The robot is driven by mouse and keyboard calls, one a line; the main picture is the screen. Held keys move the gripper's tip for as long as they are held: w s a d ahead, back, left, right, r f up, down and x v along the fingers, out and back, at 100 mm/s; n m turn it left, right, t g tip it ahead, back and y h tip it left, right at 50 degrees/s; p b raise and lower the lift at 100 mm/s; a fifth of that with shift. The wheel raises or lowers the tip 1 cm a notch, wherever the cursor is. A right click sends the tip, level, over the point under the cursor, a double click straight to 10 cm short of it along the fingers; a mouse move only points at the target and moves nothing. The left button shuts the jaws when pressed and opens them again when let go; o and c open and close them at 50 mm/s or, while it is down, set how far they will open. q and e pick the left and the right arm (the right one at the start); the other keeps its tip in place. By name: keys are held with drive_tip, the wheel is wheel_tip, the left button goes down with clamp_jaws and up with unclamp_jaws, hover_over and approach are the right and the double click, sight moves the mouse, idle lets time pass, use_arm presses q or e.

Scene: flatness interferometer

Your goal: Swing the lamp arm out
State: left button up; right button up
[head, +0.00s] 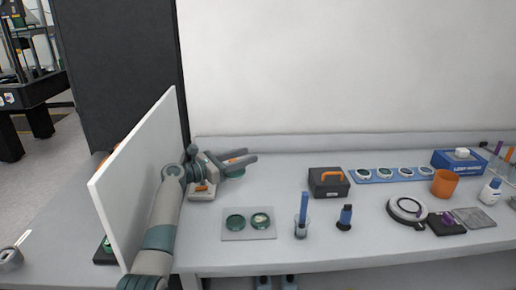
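My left gripper (250,164) is over the left part of the bench, its two grey fingers pointing right and spread apart, with nothing seen between them. A light grey block with an orange part (201,190) sits just below and left of the fingers, partly covered by my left wrist. A small round green and orange piece (237,153) shows behind the fingers, mostly hidden. I cannot make out clearly which part is the lamp arm; my arm and gripper cover much of this area. I cannot tell whether the gripper touches anything. My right gripper is not in view.
A white upright panel (140,175) stands left of my arm.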

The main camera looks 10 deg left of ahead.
use_arm(q)
drive_tip(key=shift+r, duration=0.7)
drive_tip(key=s+d+r+b, duration=0.1)
drive_tip(key=s+d+r, duration=0.2)
drive_tip(key=d+r, duration=0.6)
drive_tip(key=shift+d+b, duration=0.3)
drive_tip(key=shift+d, duration=0.8)
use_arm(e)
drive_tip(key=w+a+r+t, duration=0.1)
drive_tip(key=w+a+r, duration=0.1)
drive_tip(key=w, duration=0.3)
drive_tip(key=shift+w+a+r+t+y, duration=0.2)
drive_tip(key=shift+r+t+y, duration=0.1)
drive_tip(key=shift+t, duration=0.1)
use_arm(q)
drive_tip(key=shift+r, duration=0.1)
